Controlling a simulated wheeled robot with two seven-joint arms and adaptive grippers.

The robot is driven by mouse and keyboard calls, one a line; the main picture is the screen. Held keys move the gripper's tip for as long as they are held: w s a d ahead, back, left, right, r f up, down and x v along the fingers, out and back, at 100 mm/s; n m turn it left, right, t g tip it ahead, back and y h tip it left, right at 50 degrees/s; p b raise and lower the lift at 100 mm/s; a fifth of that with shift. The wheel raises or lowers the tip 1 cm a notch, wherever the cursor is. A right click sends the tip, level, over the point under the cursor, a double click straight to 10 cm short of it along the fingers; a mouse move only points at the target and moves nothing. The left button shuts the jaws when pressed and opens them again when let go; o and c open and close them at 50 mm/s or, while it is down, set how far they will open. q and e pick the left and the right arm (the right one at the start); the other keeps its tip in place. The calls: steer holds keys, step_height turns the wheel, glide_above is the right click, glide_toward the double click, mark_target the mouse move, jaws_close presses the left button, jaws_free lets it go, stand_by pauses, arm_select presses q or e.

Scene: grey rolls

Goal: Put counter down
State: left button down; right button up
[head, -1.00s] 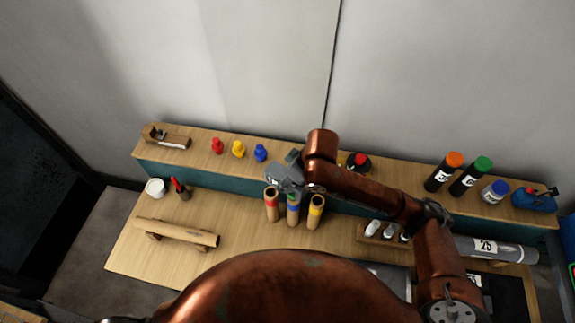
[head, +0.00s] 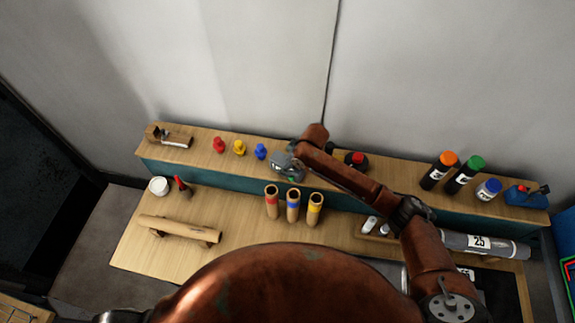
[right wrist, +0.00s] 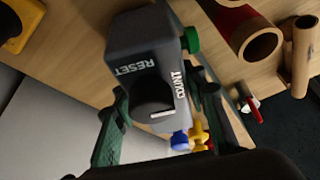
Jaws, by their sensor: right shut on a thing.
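The counter (right wrist: 140,55) is a dark grey box with RESET and COUNT lettering, a black dial and a green button. It fills the middle of the right wrist view. My right gripper (right wrist: 152,80) is shut on it, with a green finger on either side. In the head view the counter (head: 284,165) shows at the end of my right arm, over the raised shelf (head: 220,165), right of the blue peg (head: 260,151). I cannot tell whether it touches the shelf. My left gripper is not in view.
Tubes banded red (head: 271,203), blue (head: 293,206) and yellow (head: 314,209) stand just in front of the shelf. Red (head: 219,145) and yellow (head: 239,148) pegs stand to the left.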

steer(key=shift+f, duration=0.35)
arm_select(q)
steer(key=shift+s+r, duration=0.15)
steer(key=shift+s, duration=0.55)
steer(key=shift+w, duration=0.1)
arm_select(e)
steer(key=shift+f, duration=0.1)
steer(key=o, duration=1.4)
arm_select(q)
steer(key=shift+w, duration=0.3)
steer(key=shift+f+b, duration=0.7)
steer(key=shift+b, duration=0.05)
arm_select(e)
steer(key=v, duration=1.2)
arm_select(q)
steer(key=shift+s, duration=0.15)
arm_select(e)
steer(key=shift+s, duration=0.1)
